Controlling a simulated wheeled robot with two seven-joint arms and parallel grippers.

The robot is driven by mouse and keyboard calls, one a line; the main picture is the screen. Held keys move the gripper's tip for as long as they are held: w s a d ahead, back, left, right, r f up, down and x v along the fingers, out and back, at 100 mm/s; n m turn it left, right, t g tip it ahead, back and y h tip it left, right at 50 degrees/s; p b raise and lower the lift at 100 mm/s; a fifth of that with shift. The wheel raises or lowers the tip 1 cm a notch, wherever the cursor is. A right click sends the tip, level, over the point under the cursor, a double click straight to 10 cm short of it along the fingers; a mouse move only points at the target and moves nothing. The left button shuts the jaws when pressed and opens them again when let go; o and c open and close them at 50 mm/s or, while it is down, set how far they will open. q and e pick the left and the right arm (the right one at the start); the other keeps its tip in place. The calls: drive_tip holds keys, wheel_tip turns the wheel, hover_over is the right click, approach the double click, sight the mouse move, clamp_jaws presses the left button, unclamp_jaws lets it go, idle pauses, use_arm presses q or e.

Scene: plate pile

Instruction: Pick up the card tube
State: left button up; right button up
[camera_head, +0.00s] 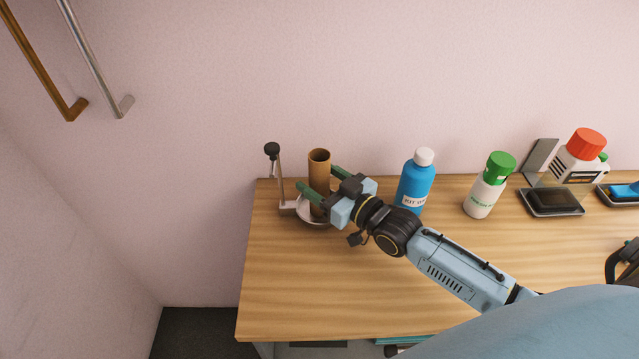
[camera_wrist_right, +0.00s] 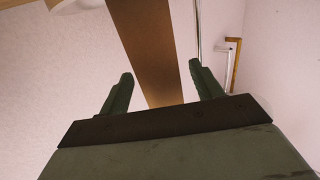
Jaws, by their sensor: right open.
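The card tube (camera_head: 319,169) is brown and stands upright on a pale round plate (camera_head: 310,219) at the left end of the table. My right gripper (camera_head: 320,186) is open, with its green fingers on either side of the tube. In the right wrist view the tube (camera_wrist_right: 150,50) runs between the two open fingers (camera_wrist_right: 158,88). I cannot tell whether either finger touches it. The tube's lower part is partly hidden by a finger in the head view. My left gripper is not in view.
A stand with a black knob (camera_head: 272,149) rises just left of the tube. A blue bottle (camera_head: 415,183), a green-capped bottle (camera_head: 489,186) and a red-capped bottle (camera_head: 579,158) stand to the right. The table's (camera_head: 300,290) front left area is clear.

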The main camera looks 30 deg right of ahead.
drive_tip(key=shift+x, duration=1.15)
drive_tip(key=c, duration=1.1)
